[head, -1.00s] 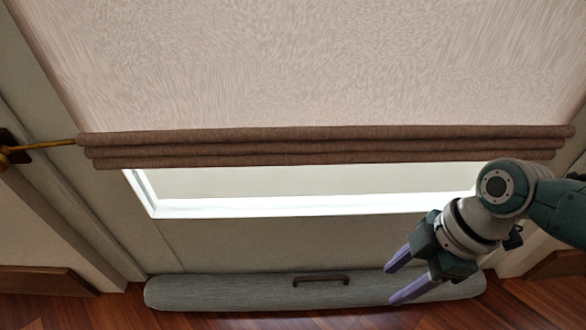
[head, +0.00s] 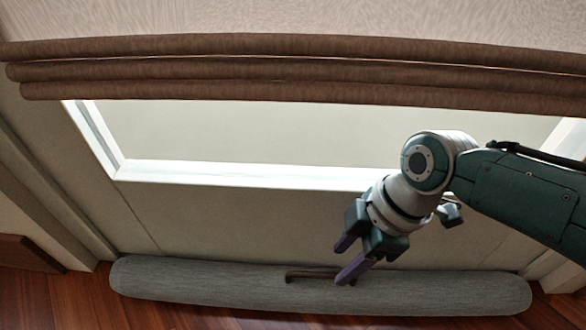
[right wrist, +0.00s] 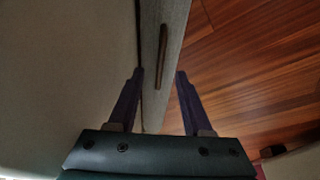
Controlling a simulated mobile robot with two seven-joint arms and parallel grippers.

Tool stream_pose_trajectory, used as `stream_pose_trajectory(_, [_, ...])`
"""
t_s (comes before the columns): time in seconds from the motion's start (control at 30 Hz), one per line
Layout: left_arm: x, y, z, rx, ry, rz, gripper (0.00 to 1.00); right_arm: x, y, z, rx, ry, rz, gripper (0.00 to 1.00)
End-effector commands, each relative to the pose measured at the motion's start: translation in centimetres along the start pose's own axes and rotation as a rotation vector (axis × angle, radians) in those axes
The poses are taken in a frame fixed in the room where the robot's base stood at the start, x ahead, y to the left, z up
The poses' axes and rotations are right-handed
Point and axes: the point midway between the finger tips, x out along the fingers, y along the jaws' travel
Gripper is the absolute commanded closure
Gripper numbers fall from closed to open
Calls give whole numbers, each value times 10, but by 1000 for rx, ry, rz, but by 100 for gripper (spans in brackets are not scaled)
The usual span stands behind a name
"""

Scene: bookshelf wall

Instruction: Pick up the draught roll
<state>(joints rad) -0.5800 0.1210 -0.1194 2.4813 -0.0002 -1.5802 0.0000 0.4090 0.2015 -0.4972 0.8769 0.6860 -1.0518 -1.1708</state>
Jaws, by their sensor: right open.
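The draught roll (head: 200,281) is a long grey fabric roll lying on the floor along the bottom of the door. A dark brown handle (head: 303,275) sits on its upper side near the middle. In the right wrist view the roll (right wrist: 173,30) runs away from me with the handle (right wrist: 162,55) ahead, between the lines of the fingers. My right gripper (head: 343,259) is open and empty, with its purple fingers beside the right end of the handle in the head view. In the right wrist view the fingertips (right wrist: 160,72) stand apart. My left gripper is not in view.
A door panel with a bright window (head: 240,175) rises behind the roll, under a brown rolled blind (head: 290,72). Bare wooden floor (head: 60,300) lies in front of the roll. Door frame and skirting stand at both sides.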

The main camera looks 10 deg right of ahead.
Motion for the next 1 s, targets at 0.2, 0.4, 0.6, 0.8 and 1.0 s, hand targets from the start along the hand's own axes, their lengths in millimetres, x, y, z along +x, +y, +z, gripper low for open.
stream_pose_trajectory(0.2, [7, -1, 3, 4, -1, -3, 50, 6, 0, -12, 1, -1, 0, 50])
stream_pose_trajectory(0.4, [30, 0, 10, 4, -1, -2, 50, 31, 0, -11, 1, 0, 0, 50])
stream_pose_trajectory(0.6, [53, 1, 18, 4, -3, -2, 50, 56, 0, -11, 0, 1, 0, 50])
stream_pose_trajectory(0.8, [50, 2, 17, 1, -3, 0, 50, 54, 0, -12, 1, 0, 0, 50])
stream_pose_trajectory(1.0, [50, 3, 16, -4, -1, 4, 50, 54, 0, -12, 1, 0, 0, 50])
